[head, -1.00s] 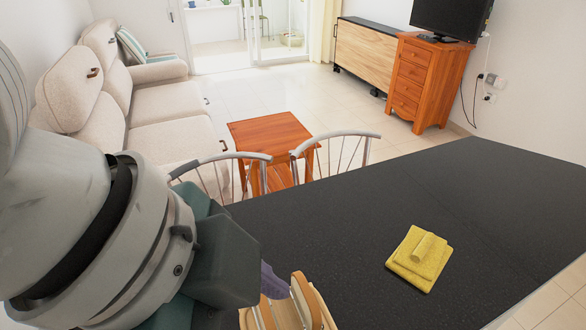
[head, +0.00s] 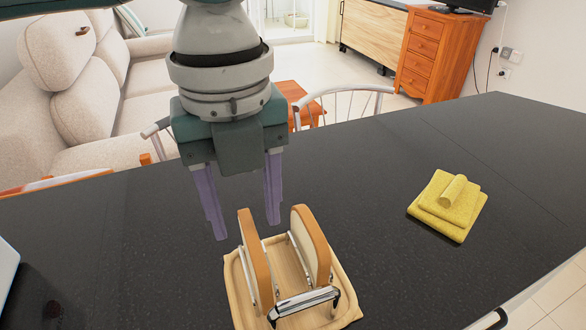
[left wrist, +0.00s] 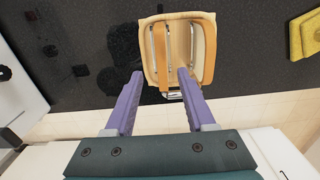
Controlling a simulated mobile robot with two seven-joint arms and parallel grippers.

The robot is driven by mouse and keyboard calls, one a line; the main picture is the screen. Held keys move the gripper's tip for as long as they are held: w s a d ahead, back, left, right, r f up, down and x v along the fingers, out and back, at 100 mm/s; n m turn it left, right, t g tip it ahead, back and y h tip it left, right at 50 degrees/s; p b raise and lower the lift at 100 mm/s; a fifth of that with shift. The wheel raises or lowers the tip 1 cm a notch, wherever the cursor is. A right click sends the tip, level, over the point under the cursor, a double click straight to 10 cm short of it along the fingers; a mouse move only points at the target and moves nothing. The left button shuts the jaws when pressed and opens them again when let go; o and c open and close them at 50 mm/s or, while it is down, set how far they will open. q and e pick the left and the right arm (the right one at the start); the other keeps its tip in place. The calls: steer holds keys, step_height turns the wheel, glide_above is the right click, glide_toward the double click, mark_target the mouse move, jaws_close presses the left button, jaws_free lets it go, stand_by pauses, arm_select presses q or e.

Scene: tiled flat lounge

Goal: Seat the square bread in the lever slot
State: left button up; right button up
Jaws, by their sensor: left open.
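Two upright slices with brown crust-like edges and pale faces, a left slice (head: 256,262) and a right slice (head: 312,245), stand apart in a metal-wire rack on a wooden tray (head: 345,309). They also show in the left wrist view, left slice (left wrist: 158,52) and right slice (left wrist: 209,52). My left gripper (head: 247,228) is open and empty. Its purple fingers point down at the slices' far end; in the left wrist view (left wrist: 160,74) the tips lie either side of the left slice's line, apparently not touching it. I cannot make out a lever slot. My right gripper is out of view.
Yellow folded cloths with a roll on top (head: 448,205) lie on the dark counter (head: 380,170) to the right. A pale object (head: 6,272) is cut off at the left edge. Chairs (head: 350,92) stand beyond the far edge. The counter between rack and cloths is clear.

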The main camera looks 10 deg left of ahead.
mark_target(252, 239)
arm_select(q)
step_height(252, 239, down, 5)
steer(key=shift+d+f, duration=0.1)
steer(key=shift+f, duration=0.05)
steer(key=shift+w, duration=0.1)
steer(key=shift+c, duration=0.3)
jaws_close()
